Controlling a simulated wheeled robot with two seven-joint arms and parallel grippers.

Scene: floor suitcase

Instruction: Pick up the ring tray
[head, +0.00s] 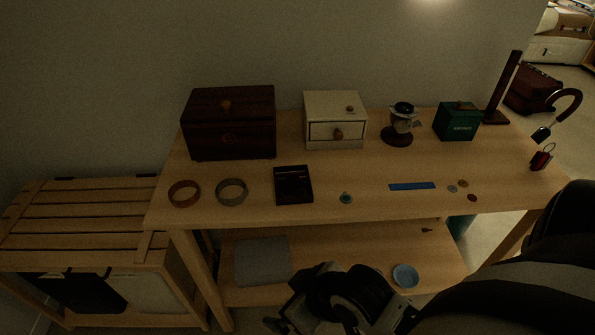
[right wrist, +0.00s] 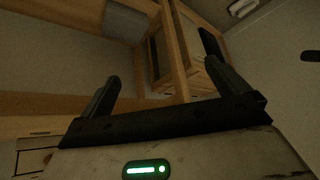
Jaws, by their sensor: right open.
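A small black square tray (head: 293,198), which looks like the ring tray, lies flat on the wooden table in the head view, left of the middle near the front edge. My right gripper (head: 300,296) is below and in front of the table edge, well apart from the tray. In the right wrist view its two fingers (right wrist: 160,68) stand wide apart with nothing between them. I cannot make out the tray in the right wrist view. My left gripper is not in view.
On the table (head: 240,213), a bracelet (head: 232,180) lies left of the tray and a small blue-stoned ring (head: 346,198) right of it. A dark chest (head: 228,140) and a cream drawer box (head: 335,108) stand behind. A lower shelf holds a blue bowl (head: 405,275).

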